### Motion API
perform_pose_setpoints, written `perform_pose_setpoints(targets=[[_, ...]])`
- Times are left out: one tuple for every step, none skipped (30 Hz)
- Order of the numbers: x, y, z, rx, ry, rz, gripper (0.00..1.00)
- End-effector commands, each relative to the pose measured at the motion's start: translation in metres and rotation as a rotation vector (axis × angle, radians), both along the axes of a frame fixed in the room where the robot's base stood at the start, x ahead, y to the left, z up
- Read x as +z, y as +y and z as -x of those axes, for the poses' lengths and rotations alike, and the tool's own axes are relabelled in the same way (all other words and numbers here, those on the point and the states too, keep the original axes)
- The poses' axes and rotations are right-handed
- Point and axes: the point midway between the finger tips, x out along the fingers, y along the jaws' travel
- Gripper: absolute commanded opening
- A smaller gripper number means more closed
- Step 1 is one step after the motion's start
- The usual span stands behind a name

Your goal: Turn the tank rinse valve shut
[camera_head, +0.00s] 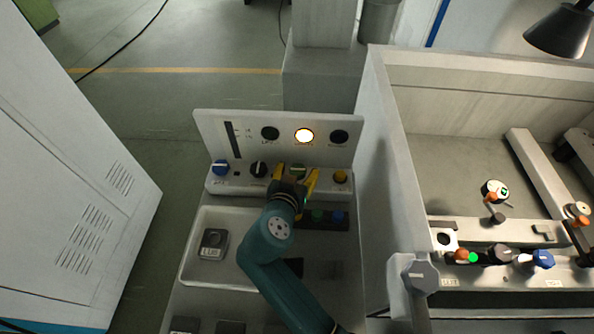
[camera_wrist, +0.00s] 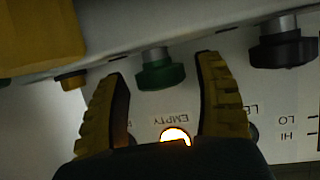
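A green knob (camera_head: 298,168) stands on the ledge of the small control panel, in a row with other knobs. It also shows in the wrist view (camera_wrist: 160,70), on a short metal stem. No readable label names the tank rinse valve, so I cannot tell for certain that this is it. My gripper (camera_head: 296,174) reaches over the ledge with its yellow fingers spread on either side of the green knob. In the wrist view my gripper (camera_wrist: 161,72) is open, with visible gaps between the fingers and the knob. The knob's pointer mark is hidden.
A blue knob (camera_head: 220,167) and a black knob (camera_head: 258,169) stand left of the green one; a yellow knob (camera_head: 340,176) stands close right. Behind them, a lit lamp (camera_head: 304,135) sits between two dark ones. A tank wall (camera_head: 384,170) rises at the right.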

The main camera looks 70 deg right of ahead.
Motion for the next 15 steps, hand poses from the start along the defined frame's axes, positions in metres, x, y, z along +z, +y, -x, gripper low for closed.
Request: perform_pose_setpoints(targets=[[0.001, 0.0, 0.0, 0.001, -0.002, 0.002, 0.73], [0.001, 0.0, 0.0, 0.001, -0.002, 0.002, 0.73], [0.001, 0.0, 0.0, 0.001, -0.002, 0.002, 0.73], [0.002, 0.0, 0.0, 0.001, -0.002, 0.003, 0.73], [0.002, 0.0, 0.0, 0.0, -0.003, 0.003, 0.73], [0.002, 0.0, 0.0, 0.0, -0.003, 0.003, 0.73], [0.002, 0.0, 0.0, 0.0, -0.003, 0.004, 0.73], [0.003, 0.0, 0.0, 0.001, -0.003, 0.004, 0.73], [0.003, 0.001, 0.0, 0.001, -0.003, 0.004, 0.73], [0.004, 0.003, 0.0, 0.001, -0.003, 0.004, 0.73], [0.005, 0.006, 0.0, 0.001, -0.003, 0.005, 0.73], [0.007, 0.011, 0.0, 0.003, -0.004, 0.005, 0.73], [0.009, 0.015, 0.0, 0.004, -0.004, 0.005, 0.73], [0.012, 0.021, 0.001, 0.004, -0.004, 0.005, 0.73], [0.015, 0.03, 0.002, 0.005, -0.004, 0.006, 0.73]])
